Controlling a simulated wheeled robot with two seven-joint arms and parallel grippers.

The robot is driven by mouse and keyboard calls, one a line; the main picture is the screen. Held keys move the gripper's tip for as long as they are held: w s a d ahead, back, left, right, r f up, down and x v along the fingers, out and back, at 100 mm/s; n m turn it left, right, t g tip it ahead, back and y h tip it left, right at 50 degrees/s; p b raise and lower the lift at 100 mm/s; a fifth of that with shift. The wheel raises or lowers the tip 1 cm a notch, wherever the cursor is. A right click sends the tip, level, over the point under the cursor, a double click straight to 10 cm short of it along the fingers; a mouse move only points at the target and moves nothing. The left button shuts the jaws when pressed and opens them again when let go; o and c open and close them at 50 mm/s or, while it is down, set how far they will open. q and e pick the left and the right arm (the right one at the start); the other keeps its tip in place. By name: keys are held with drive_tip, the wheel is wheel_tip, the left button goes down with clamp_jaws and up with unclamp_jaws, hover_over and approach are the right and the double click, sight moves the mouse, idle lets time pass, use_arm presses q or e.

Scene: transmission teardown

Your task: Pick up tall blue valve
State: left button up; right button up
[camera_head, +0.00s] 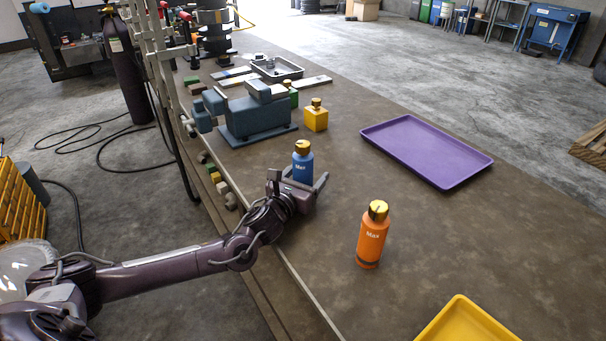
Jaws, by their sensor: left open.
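The tall blue valve (302,167) has a gold cap and stands upright on the brown table (440,240), left of the middle of the view. My left gripper (298,182) is open just in front of it, with one finger to its left and the other to its right. The gripper hides the valve's lower end, and I cannot tell whether the fingers touch it. My right gripper is not in view.
An orange valve (372,236) stands upright to the right of my gripper. A purple tray (428,150) lies farther right, and a yellow tray (465,322) at the bottom edge.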

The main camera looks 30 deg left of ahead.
use_arm(q)
drive_tip(key=c, duration=1.3)
drive_tip(key=shift+w+r, duration=0.1)
drive_tip(key=shift+r, duration=0.1)
drive_tip(key=shift+c, duration=0.3)
drive_tip(key=shift+r, duration=0.1)
drive_tip(key=shift+r, duration=0.2)
wheel_tip(320, 180, up, 19)
drive_tip(key=b, duration=0.1)
drive_tip(key=shift+r+b, duration=0.2)
drive_tip(key=shift+b, duration=0.15)
drive_tip(key=shift+f, duration=0.1)
